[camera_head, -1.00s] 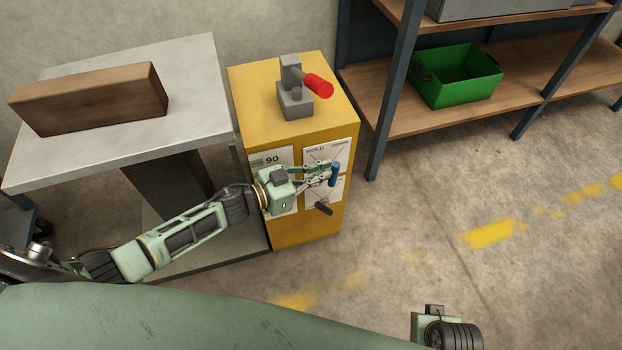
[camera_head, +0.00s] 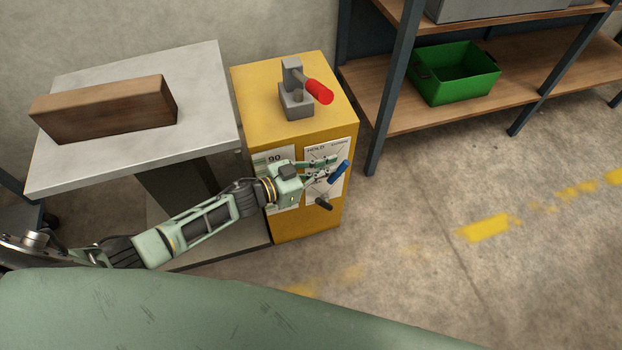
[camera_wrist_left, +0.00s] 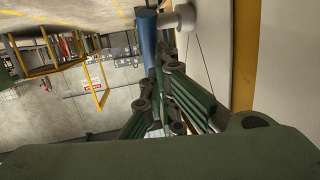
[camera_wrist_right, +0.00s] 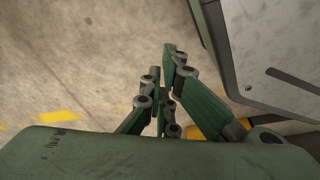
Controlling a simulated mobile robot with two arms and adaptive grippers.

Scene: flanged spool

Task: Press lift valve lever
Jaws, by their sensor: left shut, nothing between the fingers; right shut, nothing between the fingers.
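The yellow cabinet (camera_head: 312,228) has a white labelled panel on its front with HOLD readable. A blue-handled lever (camera_head: 338,174) sticks out there, its handle tilted with its top to the right. My left gripper (camera_head: 332,163) is shut and empty, its fingertips at the lever's upper left, seemingly touching it. In the left wrist view the blue handle (camera_wrist_left: 148,38) stands just past the shut fingertips (camera_wrist_left: 157,62), beside a pale shaft; exact contact is unclear. My right gripper (camera_wrist_right: 170,62) is shut and empty over bare floor in the right wrist view.
A black knob (camera_head: 323,204) sits below the blue lever. A red-handled grey lever (camera_head: 318,91) stands on the cabinet top. To the left, a grey table (camera_head: 200,100) bears a wooden block (camera_head: 105,112). Shelving with a green bin (camera_head: 455,88) stands right. Floor in front is clear.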

